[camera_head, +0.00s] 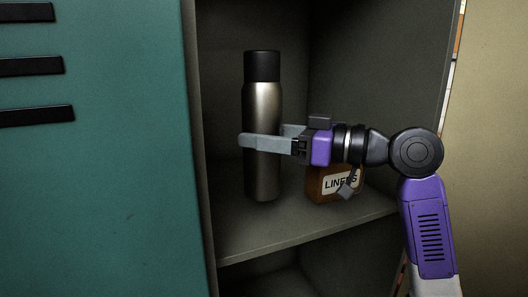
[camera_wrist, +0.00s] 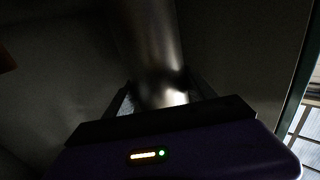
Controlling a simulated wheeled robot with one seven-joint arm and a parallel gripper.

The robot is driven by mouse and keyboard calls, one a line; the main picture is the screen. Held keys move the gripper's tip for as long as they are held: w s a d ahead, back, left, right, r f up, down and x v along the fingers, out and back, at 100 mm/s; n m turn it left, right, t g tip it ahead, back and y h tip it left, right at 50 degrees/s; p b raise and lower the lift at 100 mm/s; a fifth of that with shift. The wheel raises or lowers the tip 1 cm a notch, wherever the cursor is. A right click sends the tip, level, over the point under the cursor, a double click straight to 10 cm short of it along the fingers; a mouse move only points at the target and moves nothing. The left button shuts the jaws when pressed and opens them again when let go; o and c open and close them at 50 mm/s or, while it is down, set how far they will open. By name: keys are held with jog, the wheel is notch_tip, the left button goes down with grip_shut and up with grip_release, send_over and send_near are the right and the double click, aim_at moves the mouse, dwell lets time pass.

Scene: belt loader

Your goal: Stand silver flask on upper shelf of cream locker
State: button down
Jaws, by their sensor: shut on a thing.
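The silver flask (camera_head: 262,172) with its black cap is upright inside the open locker in the head view, over the upper shelf (camera_head: 300,222). Its base appears at or very close to the shelf surface; I cannot tell for sure whether it touches. My gripper (camera_head: 262,140) reaches in from the right and is shut on the flask's middle, one finger across its front. In the wrist view the flask (camera_wrist: 158,60) rises between the two fingers (camera_wrist: 160,98), dimly lit. The locker's inside looks grey-beige.
A brown box labelled "LINERS" (camera_head: 322,183) stands on the shelf right of the flask, partly behind my gripper. A teal door or panel (camera_head: 100,180) with black slots fills the left. A lower compartment (camera_head: 285,278) opens beneath the shelf. The shelf's front left is bare.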

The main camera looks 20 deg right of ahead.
aim_at(264, 154)
jog(key=shift+f+p, duration=0.3)
jog(key=shift+f, duration=1.55)
jog(key=shift+f, duration=0.1)
jog(key=shift+c, duration=1.5)
grip_release()
jog(key=shift+f, duration=0.1)
jog(key=shift+r, duration=0.25)
jog(key=b+v, duration=0.4)
jog(key=v, duration=0.8)
